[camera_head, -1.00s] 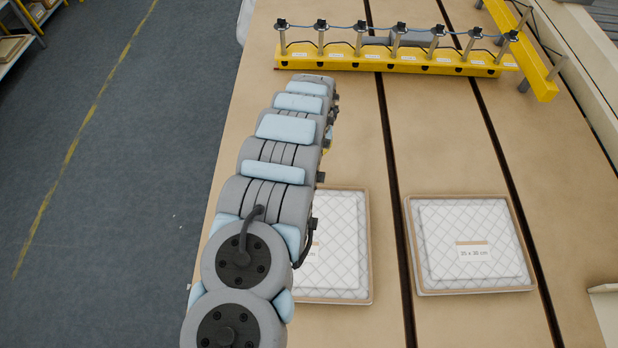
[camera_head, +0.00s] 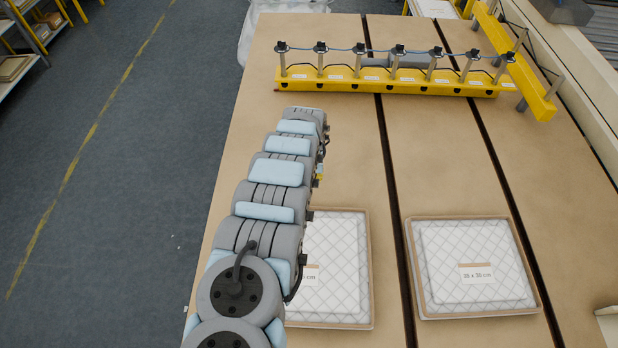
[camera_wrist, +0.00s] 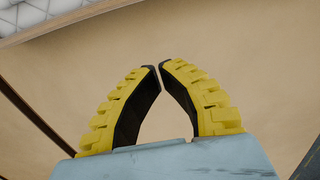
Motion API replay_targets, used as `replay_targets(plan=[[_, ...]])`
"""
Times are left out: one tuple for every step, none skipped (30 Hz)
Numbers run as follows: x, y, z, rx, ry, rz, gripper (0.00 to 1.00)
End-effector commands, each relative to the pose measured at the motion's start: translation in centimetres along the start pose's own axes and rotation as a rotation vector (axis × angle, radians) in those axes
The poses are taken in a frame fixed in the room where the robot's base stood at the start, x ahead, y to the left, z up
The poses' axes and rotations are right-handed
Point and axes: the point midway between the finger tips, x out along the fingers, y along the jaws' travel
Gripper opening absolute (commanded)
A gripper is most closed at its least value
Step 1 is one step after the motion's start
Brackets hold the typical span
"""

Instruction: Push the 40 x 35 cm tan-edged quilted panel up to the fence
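Two white quilted panels with tan edges lie flat on the tan table. The left one (camera_head: 340,265) is partly covered by my arm, and only "cm" of its label shows. The right one (camera_head: 473,262) has a label that seems to begin with 35, so the left one may be the 40 x 35 cm panel. The yellow fence (camera_head: 390,86) crosses the table's far part, well apart from both panels. In the wrist view my gripper (camera_wrist: 160,66) is empty, its yellow fingertips nearly touching. A quilted panel with a tan edge (camera_wrist: 75,16) shows at upper left, apart from the fingers.
Dark slots (camera_head: 392,170) run along the table. A second yellow rail (camera_head: 518,65) stands at the far right. A grey roll (camera_head: 400,61) lies behind the fence.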

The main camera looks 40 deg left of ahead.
Motion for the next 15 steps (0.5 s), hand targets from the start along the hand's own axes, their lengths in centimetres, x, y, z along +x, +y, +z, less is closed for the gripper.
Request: replay_targets(plan=[[0.5, 0.0, 0.1, -0.001, -0.001, 0.001, 0.0], [0.9, 0.1, 0.1, 0.0, -0.002, 0.001, 0.0], [1.2, 0.1, 0.1, 0.0, -0.003, 0.001, 0.0], [1.4, 0.1, 0.1, 0.0, -0.004, 0.002, 0.0], [1.6, 0.1, 0.1, 0.001, -0.003, 0.002, 0.0], [1.8, 0.1, 0.0, 0.001, -0.002, 0.002, 0.0], [1.9, 0.2, 0.0, 0.001, -0.001, 0.002, 0.0], [2.1, 0.1, 0.0, 0.001, -0.001, 0.002, 0.0], [2.5, 0.1, 0.1, 0.001, -0.003, 0.002, 0.0], [2.7, 0.1, 0.1, 0.001, -0.003, 0.002, 0.0], [3.0, 0.1, 0.2, 0.0, -0.003, 0.001, 0.0], [3.2, 0.1, 0.1, 0.0, -0.002, 0.001, 0.0], [3.6, 0.1, 0.1, 0.0, -0.001, 0.001, 0.0], [4.0, 0.1, 0.0, 0.0, 0.0, 0.001, 0.0], [4.4, 0.1, 0.0, 0.0, 0.0, 0.001, 0.0]])
